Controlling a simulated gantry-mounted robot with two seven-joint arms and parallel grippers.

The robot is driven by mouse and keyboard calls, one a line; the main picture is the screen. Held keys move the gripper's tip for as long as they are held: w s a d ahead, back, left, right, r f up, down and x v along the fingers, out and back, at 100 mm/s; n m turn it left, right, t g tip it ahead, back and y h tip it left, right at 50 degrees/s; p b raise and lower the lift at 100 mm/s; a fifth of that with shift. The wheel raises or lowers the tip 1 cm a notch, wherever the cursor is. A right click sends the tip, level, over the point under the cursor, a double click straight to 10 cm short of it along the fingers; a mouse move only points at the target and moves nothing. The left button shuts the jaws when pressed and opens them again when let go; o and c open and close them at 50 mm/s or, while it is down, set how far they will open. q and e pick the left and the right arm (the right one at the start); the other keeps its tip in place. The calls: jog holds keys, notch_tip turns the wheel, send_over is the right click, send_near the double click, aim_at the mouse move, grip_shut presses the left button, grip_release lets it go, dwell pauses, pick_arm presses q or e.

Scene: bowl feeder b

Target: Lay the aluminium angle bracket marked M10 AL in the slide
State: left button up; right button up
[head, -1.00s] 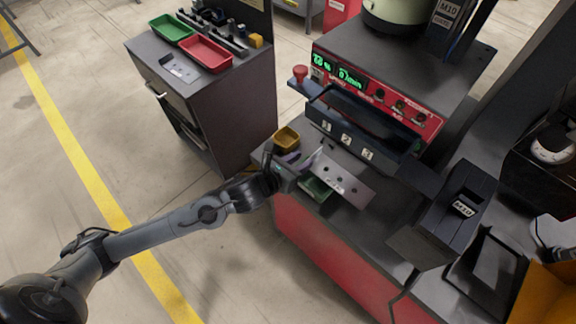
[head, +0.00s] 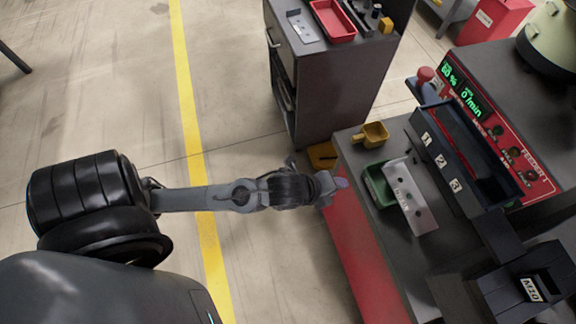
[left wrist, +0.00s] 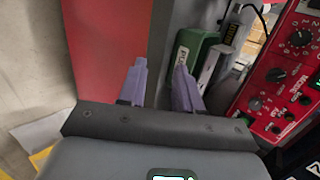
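I cannot make out any bracket marked M10 AL in either view. A silver plate with holes (head: 411,196) lies on the bench, partly over a green tray (head: 378,186); its markings are too small to read. Which part is the slide is not clear. My left gripper (head: 341,184) is beside the bench's near left edge, left of the green tray. In the left wrist view its two purple fingers (left wrist: 160,72) are apart with nothing between them. A green box with a white label (left wrist: 192,52) is beyond the right finger. My right gripper is not in view.
The red-panelled feeder (head: 495,135) carries a dark tray numbered 1 to 3 (head: 440,160). A box marked M10 (head: 530,288) stands at lower right. A yellow scoop-like bin (head: 372,134) is on the bench. A cabinet with a red tray (head: 332,20) stands behind. Floor is clear at left.

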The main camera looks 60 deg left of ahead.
pick_arm(q)
jog(key=s+a+f+n+g, duration=0.1)
jog(key=s+f+n+g, duration=0.1)
jog(key=s+n, duration=0.4)
jog(key=s+f+n+g, duration=0.3)
jog(key=s+n, duration=0.4)
jog(key=n, duration=0.5)
jog(key=shift+a+f+g+y, duration=0.2)
jog(key=shift+a+g+y, duration=0.2)
jog(key=shift+r, duration=0.1)
notch_tip(320, 180, up, 38)
jog(key=p, duration=3.8)
jog(key=shift+n, duration=0.3)
